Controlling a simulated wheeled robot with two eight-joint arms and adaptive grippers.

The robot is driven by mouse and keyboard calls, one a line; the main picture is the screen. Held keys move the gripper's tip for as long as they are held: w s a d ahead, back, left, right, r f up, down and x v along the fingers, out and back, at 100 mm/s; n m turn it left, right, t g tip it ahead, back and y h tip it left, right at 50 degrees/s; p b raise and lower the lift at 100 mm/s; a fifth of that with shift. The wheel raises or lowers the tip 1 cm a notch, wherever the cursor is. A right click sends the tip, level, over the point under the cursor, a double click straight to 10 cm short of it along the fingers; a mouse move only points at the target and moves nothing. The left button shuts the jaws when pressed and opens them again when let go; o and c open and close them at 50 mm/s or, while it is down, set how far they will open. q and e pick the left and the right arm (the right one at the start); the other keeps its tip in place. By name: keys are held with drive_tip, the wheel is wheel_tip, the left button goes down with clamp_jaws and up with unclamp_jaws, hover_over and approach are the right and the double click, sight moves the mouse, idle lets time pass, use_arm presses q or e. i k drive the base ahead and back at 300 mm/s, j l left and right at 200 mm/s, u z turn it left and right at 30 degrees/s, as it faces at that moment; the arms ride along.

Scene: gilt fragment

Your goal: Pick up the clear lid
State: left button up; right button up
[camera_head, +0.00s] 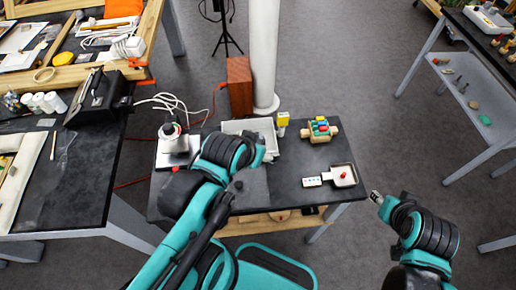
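I cannot make out a clear lid for certain. A white cylindrical vessel with a dark top (171,131) stands on a pale square base (172,158) at the left of the small black table (285,185). My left arm reaches over the table's middle, and its gripper is hidden behind the arm links, near the grey-white tray (262,126). What it holds, if anything, does not show. My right gripper (376,197) is off the table's right edge, over the floor, with nothing visible in it; its finger opening is too small to tell.
A wooden block toy with coloured pieces (319,130), a yellow-topped item (283,120), a white dish with a red ball (343,175) and a small white card (312,182) are on the table's right. A white column (264,50) stands behind.

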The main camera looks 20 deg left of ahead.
sight(250, 186)
drive_tip(key=k, duration=0.25)
drive_tip(key=k+u, duration=0.15)
drive_tip(key=u, duration=0.25)
drive_tip(key=k+u, duration=0.1)
drive_tip(key=u, duration=0.3)
drive_tip(key=k+j+u, duration=0.15)
drive_tip(key=u, duration=0.25)
drive_tip(key=l+u, duration=0.6)
drive_tip(key=u, duration=0.15)
drive_tip(key=k+l+u, duration=0.15)
drive_tip(key=u, duration=0.25)
drive_tip(key=k+l+u, duration=0.1)
drive_tip(key=l+u, duration=0.25)
